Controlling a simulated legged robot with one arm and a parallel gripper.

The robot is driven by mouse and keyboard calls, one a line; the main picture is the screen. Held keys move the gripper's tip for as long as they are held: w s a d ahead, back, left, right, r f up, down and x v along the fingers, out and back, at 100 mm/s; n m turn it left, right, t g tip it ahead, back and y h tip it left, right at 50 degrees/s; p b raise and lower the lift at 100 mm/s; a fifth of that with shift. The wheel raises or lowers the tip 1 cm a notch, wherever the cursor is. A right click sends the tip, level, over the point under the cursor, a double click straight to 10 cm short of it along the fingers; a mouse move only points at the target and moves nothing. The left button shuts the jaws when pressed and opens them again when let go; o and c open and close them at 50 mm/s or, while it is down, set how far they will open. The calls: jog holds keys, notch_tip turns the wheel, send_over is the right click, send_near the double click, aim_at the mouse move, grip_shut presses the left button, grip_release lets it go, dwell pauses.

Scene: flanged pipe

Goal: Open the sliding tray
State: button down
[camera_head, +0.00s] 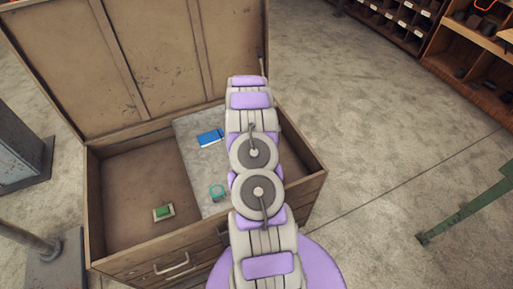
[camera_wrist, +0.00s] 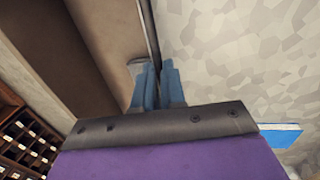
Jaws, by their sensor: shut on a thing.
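The sliding tray (camera_head: 190,131) is a pale grey, speckled panel inside the open brown wooden chest (camera_head: 110,160). It covers the middle and right of the chest, and my arm hides its right part in the head view. Its pale surface fills the upper right of the wrist view (camera_wrist: 235,50). My gripper (camera_wrist: 157,75) has its two blue-grey fingers close together on a thin dark edge strip (camera_wrist: 150,35) along the tray. My gripper is hidden behind my arm in the head view.
A blue book (camera_head: 210,138) and a teal ring-shaped item (camera_head: 217,192) lie on the tray. A green and white item (camera_head: 163,212) lies on the chest floor at left. The raised lid (camera_head: 140,55) stands behind. Shelves (camera_head: 400,20) are at the back right.

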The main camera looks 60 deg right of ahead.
jog(key=c, duration=1.2)
grip_release()
jog(key=shift+w+r, duration=0.1)
jog(key=shift+r, duration=0.05)
notch_tip(320, 180, up, 17)
jog(key=w+a+p, duration=0.2)
jog(key=shift+a, duration=0.35)
